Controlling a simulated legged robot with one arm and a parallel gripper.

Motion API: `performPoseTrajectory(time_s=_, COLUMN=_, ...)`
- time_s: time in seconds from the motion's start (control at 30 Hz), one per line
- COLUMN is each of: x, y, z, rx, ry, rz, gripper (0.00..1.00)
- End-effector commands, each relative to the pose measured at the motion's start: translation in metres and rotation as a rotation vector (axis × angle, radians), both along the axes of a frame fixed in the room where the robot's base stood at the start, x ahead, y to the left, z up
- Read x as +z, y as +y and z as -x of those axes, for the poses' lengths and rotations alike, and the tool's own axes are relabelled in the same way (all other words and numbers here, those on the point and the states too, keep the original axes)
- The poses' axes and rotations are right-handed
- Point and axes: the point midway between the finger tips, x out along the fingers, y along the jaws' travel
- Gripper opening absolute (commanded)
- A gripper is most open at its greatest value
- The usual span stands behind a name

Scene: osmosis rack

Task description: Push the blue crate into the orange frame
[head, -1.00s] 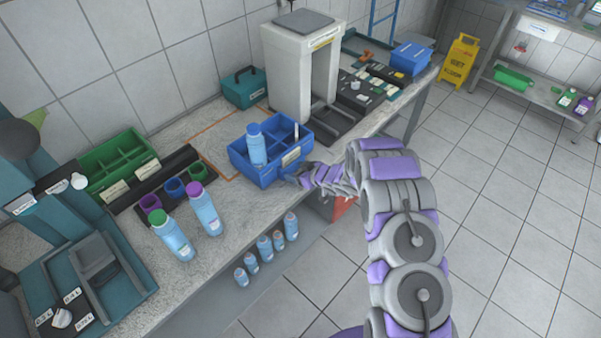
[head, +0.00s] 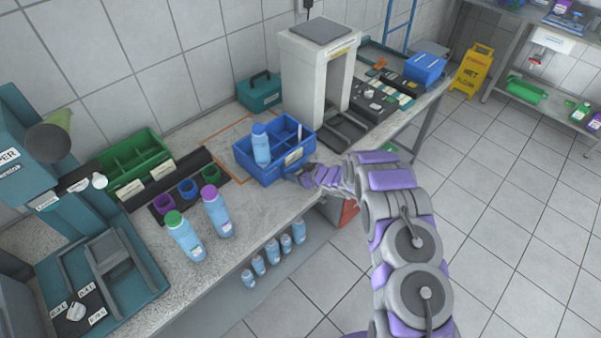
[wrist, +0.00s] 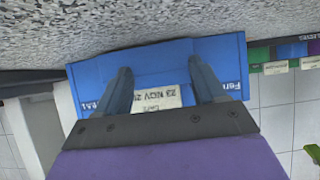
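The blue crate (head: 258,171) stands upright on the counter with a blue bottle (head: 261,146) in it. The orange frame (head: 228,126) is a thin outline on the counter. Its back and left parts show behind and left of the crate; the crate covers some of the outline, so I cannot tell how much of it lies inside. My gripper (head: 302,178) is at the crate's right front side. In the wrist view, the fingers of my gripper (wrist: 164,85) are apart, one on each side of the white label (wrist: 158,97) on the crate wall (wrist: 150,62). They appear to be against or very near that wall.
A white tower (head: 308,80) stands behind and right of the crate. A teal box (head: 259,94) is behind it. Left are coloured cups (head: 187,189), a green crate (head: 130,160) and two bottles (head: 217,212). Several small bottles (head: 273,253) stand on a lower shelf.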

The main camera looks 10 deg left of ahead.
Motion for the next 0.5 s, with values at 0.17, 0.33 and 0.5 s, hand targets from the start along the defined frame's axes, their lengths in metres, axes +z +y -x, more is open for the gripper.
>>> performPoseTrajectory(time_s=0.17, x=0.000, y=0.001, z=0.000, rx=0.002, ry=0.000, rz=0.000, gripper=0.70)
performPoseTrajectory(time_s=0.33, x=0.000, y=0.007, z=-0.004, rx=0.002, ry=0.001, rz=0.001, gripper=0.70)
performPoseTrajectory(time_s=0.5, x=0.001, y=0.015, z=-0.010, rx=0.005, ry=0.000, rz=0.000, gripper=0.70)
